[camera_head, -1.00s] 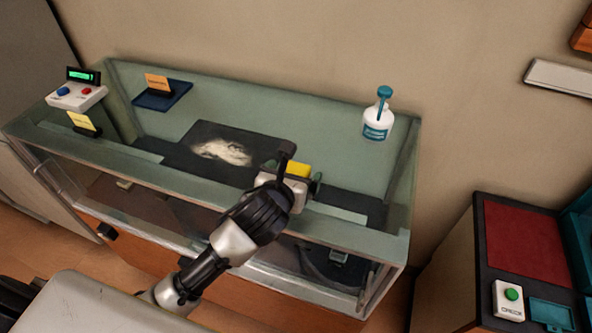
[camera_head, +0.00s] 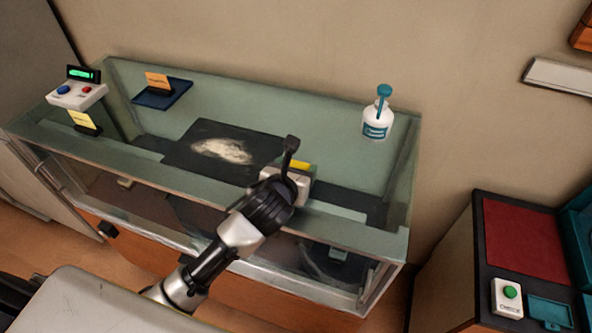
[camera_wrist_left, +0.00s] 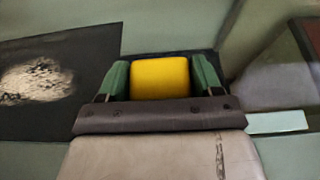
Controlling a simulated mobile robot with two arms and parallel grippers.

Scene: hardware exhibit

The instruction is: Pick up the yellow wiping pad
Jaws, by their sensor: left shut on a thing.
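The yellow wiping pad (camera_head: 300,165) shows just beyond my left gripper (camera_head: 297,174) over the glass counter, mostly hidden by the gripper in the head view. In the left wrist view the pad (camera_wrist_left: 160,78) is a yellow block between the two green fingers of my left gripper (camera_wrist_left: 162,80). The fingers are shut on it. I cannot tell whether the pad is clear of the surface below. My right gripper is not in view.
A black mat (camera_head: 190,163) with a pale powdery patch (camera_head: 222,150) lies left of the gripper. A control box (camera_head: 77,95) and a blue stand (camera_head: 160,95) are at the left. The glass counter's front edge (camera_head: 200,227) runs below my arm.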

